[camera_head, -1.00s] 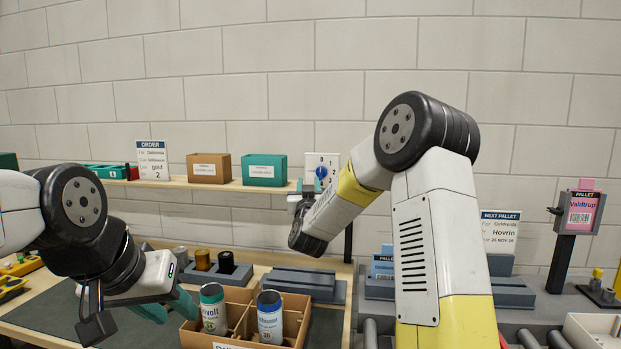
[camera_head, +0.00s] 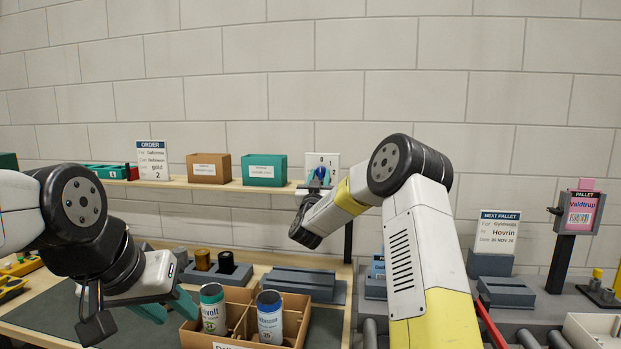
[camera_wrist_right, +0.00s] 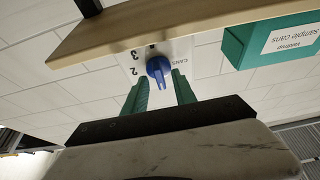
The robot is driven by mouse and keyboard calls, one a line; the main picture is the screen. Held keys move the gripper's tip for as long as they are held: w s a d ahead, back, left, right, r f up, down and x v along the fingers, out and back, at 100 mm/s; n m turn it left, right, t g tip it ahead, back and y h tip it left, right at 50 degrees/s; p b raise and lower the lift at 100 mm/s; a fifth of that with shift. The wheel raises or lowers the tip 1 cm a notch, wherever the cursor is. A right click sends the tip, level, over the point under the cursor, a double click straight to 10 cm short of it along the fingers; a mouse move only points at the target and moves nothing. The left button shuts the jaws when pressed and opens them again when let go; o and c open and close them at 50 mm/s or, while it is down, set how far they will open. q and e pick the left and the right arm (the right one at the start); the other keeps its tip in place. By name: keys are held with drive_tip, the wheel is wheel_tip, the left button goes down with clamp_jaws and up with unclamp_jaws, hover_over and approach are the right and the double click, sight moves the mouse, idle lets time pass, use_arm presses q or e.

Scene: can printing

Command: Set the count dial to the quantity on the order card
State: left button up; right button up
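The order card (camera_head: 152,160) stands on the shelf at left and reads "gold" and "2". The white count dial plate (camera_head: 333,160) is on the wall at the shelf's right end. Its blue knob (camera_head: 321,173) shows beside my right gripper (camera_head: 317,186). In the tilted, roughly upside-down right wrist view, the knob (camera_wrist_right: 158,68) lies between the tips of the teal fingers, which are apart. Numbers 2 and 3 show on the plate; I cannot tell the pointed number or finger contact. My left gripper (camera_head: 168,308) is open and empty, left of the can box.
A divided cardboard box (camera_head: 241,312) holds two cans. Brown (camera_head: 208,168) and teal (camera_head: 264,169) boxes stand on the shelf (camera_head: 225,184), the teal one near the dial. A "next pallet" card (camera_head: 496,231) and a roller conveyor are at right.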

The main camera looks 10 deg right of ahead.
clamp_jaws()
drive_tip(key=shift+a+m, duration=0.1)
drive_tip(key=shift+m, duration=0.3)
drive_tip(key=m+h, duration=0.1)
drive_tip(key=m, duration=0.1)
drive_tip(key=m+g+h, duration=0.1)
drive_tip(key=m, duration=0.2)
drive_tip(key=shift+a+h, duration=0.1)
drive_tip(key=shift+h, duration=0.3)
drive_tip(key=m+g+h, duration=0.1)
drive_tip(key=m, duration=0.3)
drive_tip(key=m+g+h, duration=0.1)
drive_tip(key=m+g, duration=0.1)
drive_tip(key=m, duration=0.1)
drive_tip(key=shift+w+r+m, duration=0.1)
drive_tip(key=shift+m, duration=0.3)
drive_tip(key=m+g, duration=0.2)
drive_tip(key=m, duration=0.3)
drive_tip(key=shift+a, duration=0.1)
drive_tip(key=shift+r+m+g, duration=0.1)
drive_tip(key=shift+m+g, duration=0.7)
drive_tip(key=shift+m, duration=1.2)
